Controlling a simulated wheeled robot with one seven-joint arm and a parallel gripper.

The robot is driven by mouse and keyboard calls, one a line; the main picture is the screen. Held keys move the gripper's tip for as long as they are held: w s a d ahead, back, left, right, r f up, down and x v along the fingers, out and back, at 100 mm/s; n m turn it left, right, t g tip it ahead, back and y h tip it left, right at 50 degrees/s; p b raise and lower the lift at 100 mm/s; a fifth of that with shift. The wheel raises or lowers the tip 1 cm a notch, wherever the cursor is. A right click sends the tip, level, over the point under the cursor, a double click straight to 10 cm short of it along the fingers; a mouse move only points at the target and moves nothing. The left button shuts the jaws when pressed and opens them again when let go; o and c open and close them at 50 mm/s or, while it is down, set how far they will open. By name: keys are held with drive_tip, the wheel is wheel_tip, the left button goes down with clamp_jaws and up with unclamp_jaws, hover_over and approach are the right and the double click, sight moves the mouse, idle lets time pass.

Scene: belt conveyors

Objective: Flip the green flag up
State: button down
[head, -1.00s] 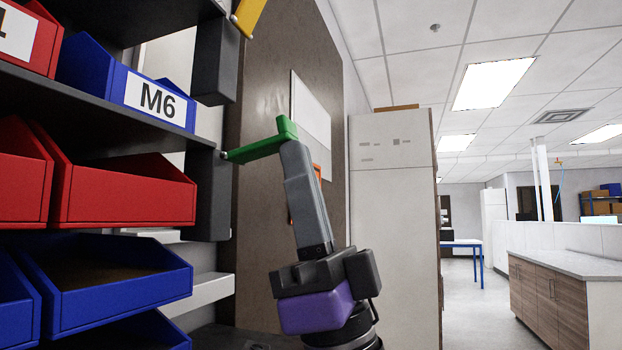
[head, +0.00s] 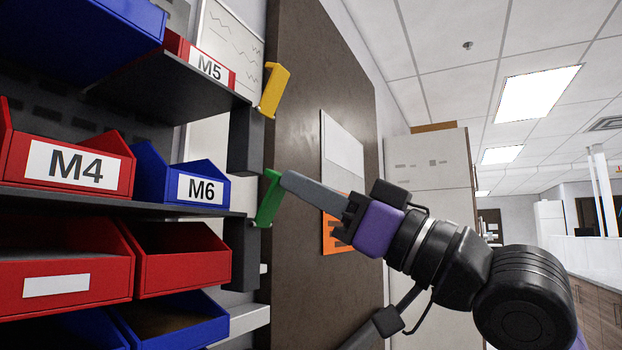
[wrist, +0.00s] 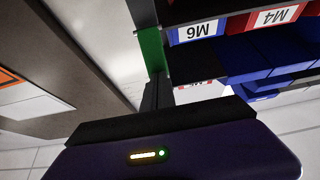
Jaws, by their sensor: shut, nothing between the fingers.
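The green flag (head: 268,200) is on a dark post at the shelf's right end, beside the M6 bin. It stands nearly upright from its lower pivot, tilted slightly right, much like the yellow flag (head: 273,90) above it. My gripper (head: 286,181) is shut and empty. Its fingertips are at the flag's upper right edge, touching it or very close; I cannot tell which. In the wrist view the green flag (wrist: 152,50) is just beyond the dark fingers (wrist: 156,92).
Blue and red bins fill the shelves at left, including the M6 bin (head: 192,184) and M4 bin (head: 72,165). A brown panel (head: 300,90) with a white sheet and an orange sheet (head: 336,235) stands behind the gripper. Open room lies to the right.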

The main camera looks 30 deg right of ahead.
drive_tip(key=shift+w+a+r+p, duration=0.2)
drive_tip(key=shift+w+r+p, duration=0.15)
drive_tip(key=shift+r+p, duration=0.1)
idle(0.5)
